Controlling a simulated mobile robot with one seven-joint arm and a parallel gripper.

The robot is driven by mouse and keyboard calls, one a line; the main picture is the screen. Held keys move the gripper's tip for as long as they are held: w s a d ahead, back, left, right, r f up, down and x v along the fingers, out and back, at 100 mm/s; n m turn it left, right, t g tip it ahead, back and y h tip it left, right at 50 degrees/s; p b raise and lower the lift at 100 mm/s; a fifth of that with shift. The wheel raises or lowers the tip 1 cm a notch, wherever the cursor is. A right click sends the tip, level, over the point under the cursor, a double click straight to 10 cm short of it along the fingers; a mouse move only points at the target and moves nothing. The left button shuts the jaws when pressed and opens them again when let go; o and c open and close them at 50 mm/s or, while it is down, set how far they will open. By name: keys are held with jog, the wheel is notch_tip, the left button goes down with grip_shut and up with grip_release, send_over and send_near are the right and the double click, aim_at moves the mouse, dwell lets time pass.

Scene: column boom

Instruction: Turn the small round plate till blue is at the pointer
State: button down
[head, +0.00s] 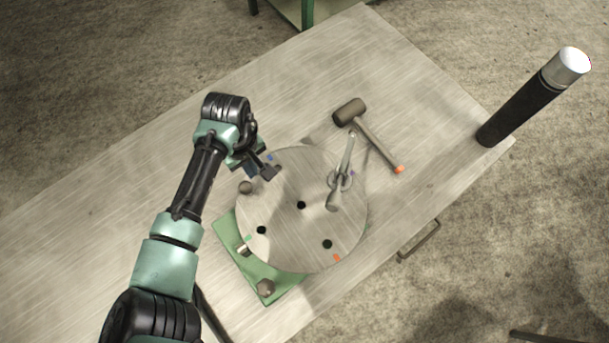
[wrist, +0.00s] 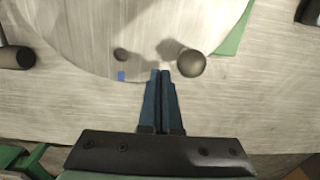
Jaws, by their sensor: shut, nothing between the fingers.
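The round grey plate (head: 290,235) lies on a green base (head: 228,236) on the table. Its blue mark (head: 269,157) is at the far rim, and it also shows in the wrist view (wrist: 121,76). A small pale piece (head: 243,250), seemingly the pointer, sits on the base beside the green mark (head: 249,239). An orange mark (head: 337,258) is at the near rim, a purple one at the right. A dark round knob (head: 246,187) stands near the plate's left rim. My gripper (head: 268,172) is shut and empty, its tips beside the knob (wrist: 191,63), between it and the blue mark.
A metal lever (head: 341,180) stands up at the plate's right side. A mallet (head: 366,130) lies beyond it. Another knob (head: 265,287) is on the base's near corner. A dark cylinder (head: 530,100) stands at the table's right edge. The table's far left is clear.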

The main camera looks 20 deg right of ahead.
aim_at(243, 183)
jog(key=shift+s+a+p, duration=0.55)
jog(key=shift+s+p, duration=0.05)
jog(key=shift+p, duration=0.05)
jog(key=shift+s+a+r+p, duration=0.1)
jog(key=shift+s+a+p, duration=0.3)
jog(key=shift+p, duration=0.3)
jog(key=shift+s+a, duration=0.15)
jog(key=shift+s, duration=0.2)
jog(key=shift+p, duration=0.35)
